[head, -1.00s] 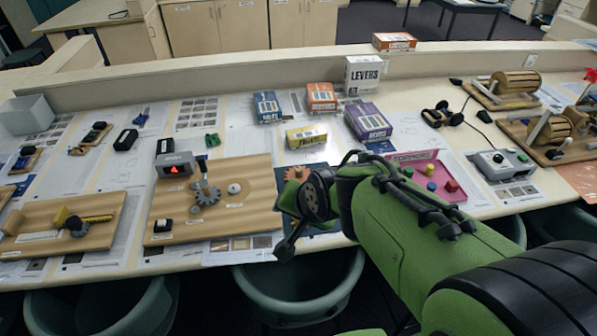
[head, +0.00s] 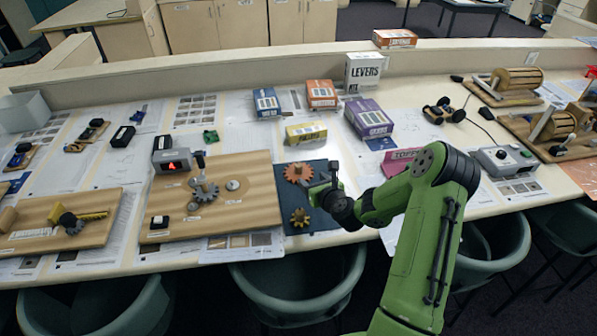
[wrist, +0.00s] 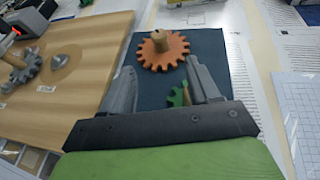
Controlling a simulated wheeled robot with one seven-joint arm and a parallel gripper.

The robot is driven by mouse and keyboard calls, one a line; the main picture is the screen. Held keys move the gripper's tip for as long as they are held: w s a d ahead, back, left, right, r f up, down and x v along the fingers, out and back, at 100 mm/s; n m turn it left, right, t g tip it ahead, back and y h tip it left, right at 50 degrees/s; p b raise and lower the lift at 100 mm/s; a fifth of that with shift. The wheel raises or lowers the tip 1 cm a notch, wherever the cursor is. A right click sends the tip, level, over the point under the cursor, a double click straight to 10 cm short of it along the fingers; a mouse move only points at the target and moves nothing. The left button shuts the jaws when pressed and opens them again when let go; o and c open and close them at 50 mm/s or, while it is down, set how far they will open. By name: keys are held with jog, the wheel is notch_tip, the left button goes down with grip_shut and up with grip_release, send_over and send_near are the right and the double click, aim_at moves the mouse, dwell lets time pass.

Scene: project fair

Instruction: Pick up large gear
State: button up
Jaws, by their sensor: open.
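The large orange gear (head: 298,173) lies on a dark blue mat (head: 287,192), beside the wooden board's right edge. In the wrist view the orange gear (wrist: 176,52) has a wooden peg standing at its middle. My gripper (head: 322,184) is just right of the gear in the head view. In the wrist view my gripper (wrist: 160,70) is open and empty, its fingers pointing towards the gear. The gear is beyond the fingertips. A green gear (wrist: 177,97) shows between the fingers, partly hidden.
A wooden board (head: 250,205) with a grey gear (head: 204,191) fixed on it stands left of the mat. A yellow box (head: 306,132) and a purple box (head: 369,118) stand behind. A pink tray (head: 398,163) is partly hidden by my arm. Chairs line the table's front.

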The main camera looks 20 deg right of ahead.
aim_at(300, 168)
jog(key=x, duration=1.1)
jog(key=shift+s+r, duration=0.1)
jog(key=shift+s, duration=0.05)
jog(key=shift+c, duration=1)
grip_shut()
jog(key=shift+r, duration=0.15)
